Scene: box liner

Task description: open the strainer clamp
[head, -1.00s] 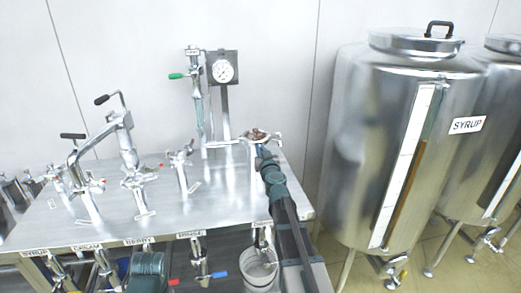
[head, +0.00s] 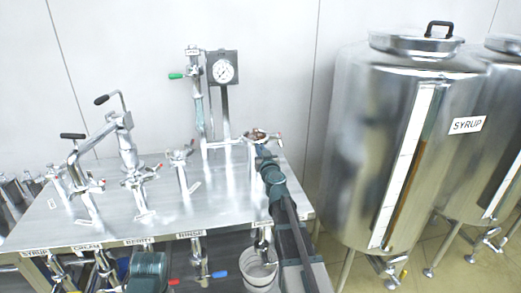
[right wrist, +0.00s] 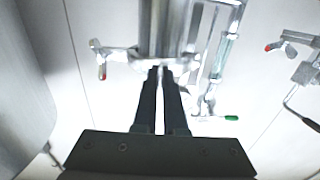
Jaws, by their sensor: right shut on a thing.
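The strainer clamp (head: 262,137) is a metal fitting on top of an upright pipe at the table's right side. In the right wrist view the clamp (right wrist: 122,56) sits around the end of a wide steel cylinder (right wrist: 163,25), with a red-tipped handle (right wrist: 102,70) on its left. My right gripper (right wrist: 160,70) has its two dark fingers close together, with their tips at the clamp's middle. In the head view my right gripper (head: 262,148) is at the clamp, its tips mostly hidden. It is shut on the clamp; the exact contact is unclear. My left gripper is not in view.
A pressure gauge (head: 223,71) and a green-handled valve (head: 177,75) stand behind on the steel table (head: 160,215). Several other valves stand to the left. A bucket (head: 260,275) is below the front edge. A large syrup tank (head: 350,150) stands close on the right.

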